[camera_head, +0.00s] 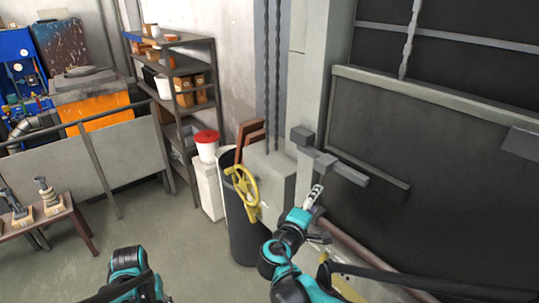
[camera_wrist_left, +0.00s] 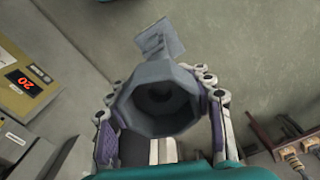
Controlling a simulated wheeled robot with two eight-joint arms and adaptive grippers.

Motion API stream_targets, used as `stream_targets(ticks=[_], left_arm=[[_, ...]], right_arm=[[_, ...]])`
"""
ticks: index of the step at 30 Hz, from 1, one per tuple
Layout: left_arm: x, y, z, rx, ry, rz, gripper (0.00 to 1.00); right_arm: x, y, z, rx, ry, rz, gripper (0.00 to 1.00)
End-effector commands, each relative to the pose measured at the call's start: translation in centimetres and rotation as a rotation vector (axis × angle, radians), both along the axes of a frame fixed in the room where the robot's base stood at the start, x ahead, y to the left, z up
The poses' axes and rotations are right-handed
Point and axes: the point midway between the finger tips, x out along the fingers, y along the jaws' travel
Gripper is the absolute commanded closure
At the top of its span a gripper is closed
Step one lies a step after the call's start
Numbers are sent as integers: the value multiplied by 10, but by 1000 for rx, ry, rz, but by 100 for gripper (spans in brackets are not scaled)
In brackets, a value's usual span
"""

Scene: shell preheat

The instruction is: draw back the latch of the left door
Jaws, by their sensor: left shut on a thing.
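The door (camera_head: 450,150) is a large dark panel in a grey frame on the right of the head view. A grey bar (camera_head: 345,172) with blocky pieces lies across its left edge and looks like the latch. My right gripper (camera_head: 316,192) points up just below the bar's left part. I cannot tell whether they touch or how its fingers stand. In the left wrist view my left gripper (camera_wrist_left: 162,115) is shut on a grey octagonal piece (camera_wrist_left: 155,75) with a dark round hollow and a flat grey arm. The left gripper is outside the head view.
A shelf rack (camera_head: 190,120) and a low table (camera_head: 50,220) are farther left.

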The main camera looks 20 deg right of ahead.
Motion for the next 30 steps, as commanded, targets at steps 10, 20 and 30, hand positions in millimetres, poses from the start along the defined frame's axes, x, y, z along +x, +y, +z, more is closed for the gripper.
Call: stream_targets(ticks=[10,20,30], left_arm=[[-1,0,16,0,0,0,100],[-1,0,19,0,0,0,100],[-1,0,21,0,0,0,100]], right_arm=[[26,1,40,-179,-26,15,45],[70,-45,39,-177,-25,13,45],[101,-75,39,-177,-25,17,45]])
